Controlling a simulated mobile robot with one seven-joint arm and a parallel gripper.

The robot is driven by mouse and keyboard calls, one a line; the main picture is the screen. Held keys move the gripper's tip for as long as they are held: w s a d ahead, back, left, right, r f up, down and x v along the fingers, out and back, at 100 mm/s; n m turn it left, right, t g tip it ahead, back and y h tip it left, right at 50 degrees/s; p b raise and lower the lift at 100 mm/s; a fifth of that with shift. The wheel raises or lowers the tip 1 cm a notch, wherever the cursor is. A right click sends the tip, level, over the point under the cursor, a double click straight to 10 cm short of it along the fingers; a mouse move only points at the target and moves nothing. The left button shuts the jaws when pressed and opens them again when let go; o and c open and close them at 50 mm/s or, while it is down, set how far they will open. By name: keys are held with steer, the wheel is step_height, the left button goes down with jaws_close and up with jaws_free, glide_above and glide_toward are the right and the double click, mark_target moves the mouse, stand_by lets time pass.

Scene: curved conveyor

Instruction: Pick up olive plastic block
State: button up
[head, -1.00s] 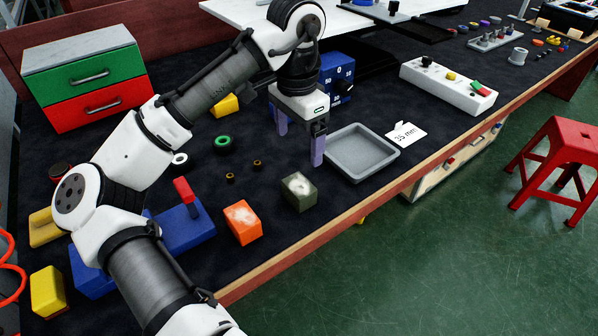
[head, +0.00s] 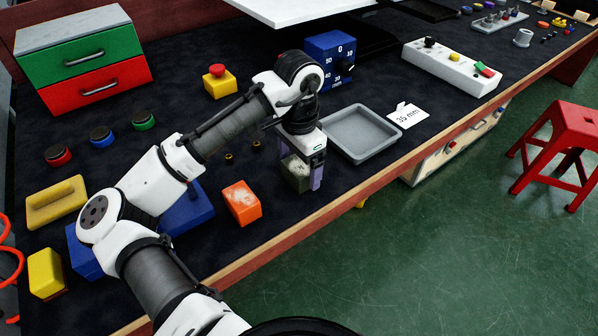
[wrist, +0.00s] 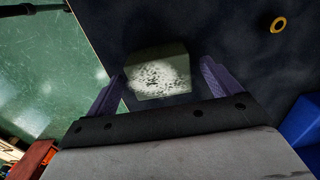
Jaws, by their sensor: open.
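The olive block (head: 296,173) stands on the dark bench mat near the front edge, with a pale speckled patch on its top. In the head view my gripper (head: 300,177) is lowered at the block and partly hides it. In the wrist view the block (wrist: 158,74) lies between and a little beyond the two purple fingers of my open gripper (wrist: 158,85). A gap shows between the block and each finger there. I cannot tell how far down the fingertips reach along the block.
An orange block (head: 241,203) stands left of the olive one. A grey tray (head: 362,133) lies close on the right, beside a "35 mm" card (head: 408,115). The bench's wooden edge (head: 330,204) is close in front.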

steer(key=shift+f, duration=0.6)
steer(key=c, duration=1.1)
